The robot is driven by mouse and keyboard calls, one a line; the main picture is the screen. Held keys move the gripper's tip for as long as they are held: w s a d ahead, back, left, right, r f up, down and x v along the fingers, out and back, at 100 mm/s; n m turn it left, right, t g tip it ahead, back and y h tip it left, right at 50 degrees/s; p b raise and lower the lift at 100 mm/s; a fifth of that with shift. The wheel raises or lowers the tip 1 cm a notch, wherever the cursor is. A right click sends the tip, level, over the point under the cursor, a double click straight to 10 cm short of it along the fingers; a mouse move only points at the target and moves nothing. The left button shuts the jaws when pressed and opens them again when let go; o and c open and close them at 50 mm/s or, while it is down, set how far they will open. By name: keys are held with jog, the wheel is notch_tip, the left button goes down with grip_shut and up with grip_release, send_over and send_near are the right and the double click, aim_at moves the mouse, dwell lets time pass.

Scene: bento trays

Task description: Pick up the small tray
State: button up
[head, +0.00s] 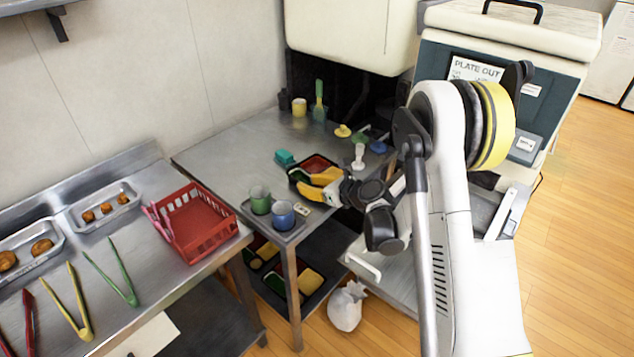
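A small dark tray with a red inside (329,160) lies on the steel table, partly hidden behind my gripper. My gripper (296,182) has two yellow fingers pointing left, with a gap between them. It is open, over or just in front of the dark tray's near edge. I cannot tell whether it touches the tray. The picture does not settle which one is the small tray.
A white-stemmed item (359,157), a yellow item (343,131) and a blue item (378,147) stand behind. A red basket (194,228) and several tongs are on the left counter. A white bag (346,306) is on the floor.

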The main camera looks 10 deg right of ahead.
aim_at(298, 182)
jog(key=b+x, duration=0.2)
jog(key=x, duration=0.3)
jog(key=shift+a+f, duration=0.1)
grip_shut()
